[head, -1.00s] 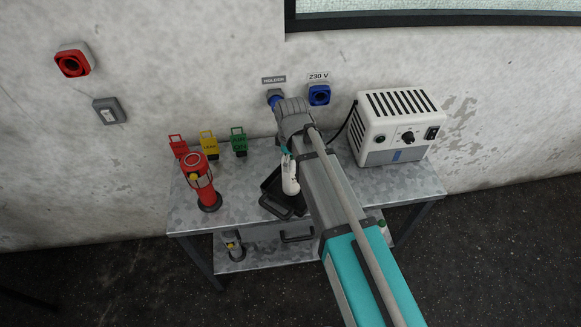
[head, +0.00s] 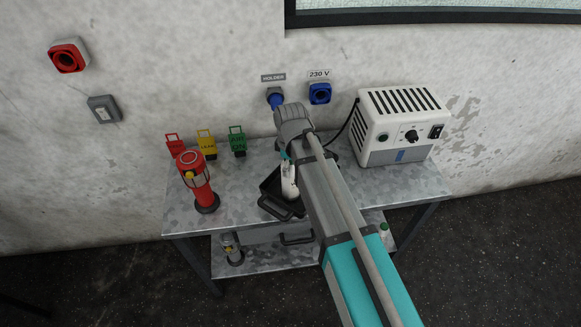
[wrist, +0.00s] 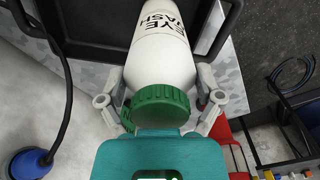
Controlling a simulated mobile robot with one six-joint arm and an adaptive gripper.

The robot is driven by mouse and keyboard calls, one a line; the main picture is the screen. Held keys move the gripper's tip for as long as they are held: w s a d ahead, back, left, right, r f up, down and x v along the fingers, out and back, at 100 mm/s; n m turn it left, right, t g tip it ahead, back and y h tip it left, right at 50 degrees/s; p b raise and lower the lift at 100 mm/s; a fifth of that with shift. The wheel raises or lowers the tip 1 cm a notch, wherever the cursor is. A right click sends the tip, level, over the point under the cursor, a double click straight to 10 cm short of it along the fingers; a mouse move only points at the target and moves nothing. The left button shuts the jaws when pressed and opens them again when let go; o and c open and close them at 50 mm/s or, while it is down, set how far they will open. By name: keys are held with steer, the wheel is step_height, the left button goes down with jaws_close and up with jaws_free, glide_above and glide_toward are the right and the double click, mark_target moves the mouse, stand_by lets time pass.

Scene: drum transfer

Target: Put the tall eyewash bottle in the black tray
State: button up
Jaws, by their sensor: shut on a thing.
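The tall eyewash bottle (head: 289,182) is white with a green cap, and in the wrist view (wrist: 163,55) its "EYE WASH" lettering shows. My gripper (wrist: 162,98) is shut on the bottle near the cap, one finger on each side. In the head view my gripper (head: 287,159) is small and partly hidden by the arm. The black tray (head: 269,206) lies on the metal table, with the bottle over its inside. The tray (wrist: 97,38) also shows behind the bottle in the wrist view. I cannot tell whether the bottle's base touches the tray floor.
A red lamp-like device (head: 199,184) stands left of the tray on the table (head: 235,207). A white power unit (head: 402,124) is at the right. A lower shelf (head: 262,258) holds more items.

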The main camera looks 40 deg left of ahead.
steer(key=shift+f, duration=0.15)
steer(key=o, duration=1.1)
steer(key=shift+r, duration=0.2)
step_height(320, 180, up, 12)
steer(key=p, duration=1.2)
stand_by(0.7)
